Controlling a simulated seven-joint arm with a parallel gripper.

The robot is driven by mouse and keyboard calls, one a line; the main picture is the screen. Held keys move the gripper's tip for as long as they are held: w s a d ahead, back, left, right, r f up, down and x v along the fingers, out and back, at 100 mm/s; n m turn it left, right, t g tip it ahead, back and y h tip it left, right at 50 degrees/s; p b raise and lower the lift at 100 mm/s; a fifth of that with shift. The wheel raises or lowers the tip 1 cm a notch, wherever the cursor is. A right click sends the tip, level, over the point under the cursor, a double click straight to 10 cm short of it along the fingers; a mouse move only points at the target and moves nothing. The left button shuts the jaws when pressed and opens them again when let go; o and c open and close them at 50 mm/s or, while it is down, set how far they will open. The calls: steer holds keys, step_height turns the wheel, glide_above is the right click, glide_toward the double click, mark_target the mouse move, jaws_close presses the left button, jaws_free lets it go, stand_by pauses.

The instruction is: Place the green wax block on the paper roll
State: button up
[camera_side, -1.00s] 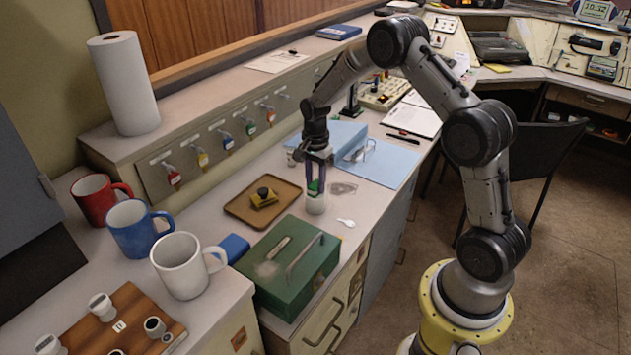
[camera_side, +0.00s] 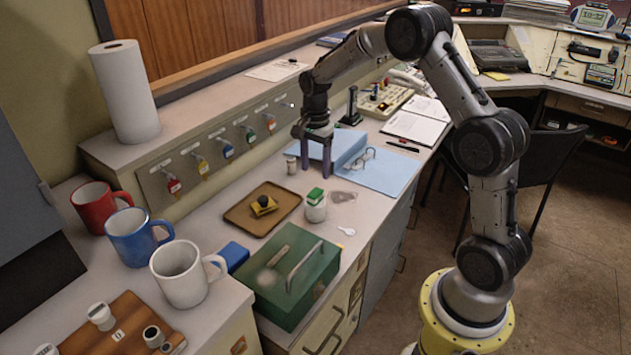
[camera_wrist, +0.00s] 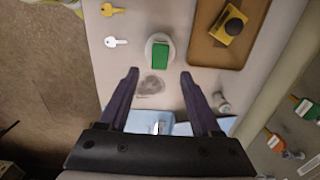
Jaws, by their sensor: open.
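The green wax block (camera_side: 315,194) sits on top of a short white cylinder that looks like the paper roll (camera_side: 315,211), upright on the counter. In the wrist view the block (camera_wrist: 160,54) lies within the round white top of the roll (camera_wrist: 150,41). My gripper (camera_side: 316,170) is open and empty, above and behind the block, clear of it. In the wrist view the block lies beyond the spread fingertips (camera_wrist: 158,75).
A brown tray (camera_side: 240,222) with a yellow stamp-like item (camera_side: 263,206) is left of the roll. A green metal box (camera_side: 292,284) stands in front. A blue folder (camera_side: 385,172) with glasses lies behind right. A tall paper towel roll (camera_side: 125,92) stands on the ledge.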

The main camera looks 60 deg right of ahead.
steer(key=s+a+r+n+t, duration=0.2)
steer(key=s+a+r+n, duration=0.3)
steer(key=s+r, duration=0.25)
steer(key=s+a+r+n+t, duration=0.1)
steer(key=s+a+r+n, duration=0.4)
steer(key=r, duration=0.4)
steer(key=s+a+n+t, duration=0.1)
steer(key=s+a+n, duration=0.1)
steer(key=s+n, duration=0.2)
steer(key=s+a+n+t, duration=0.1)
steer(key=s+a+n, duration=0.2)
steer(key=s, duration=0.8)
steer(key=shift+f+n+t, duration=0.25)
steer(key=shift+n+t, duration=0.05)
steer(key=shift+n, duration=0.2)
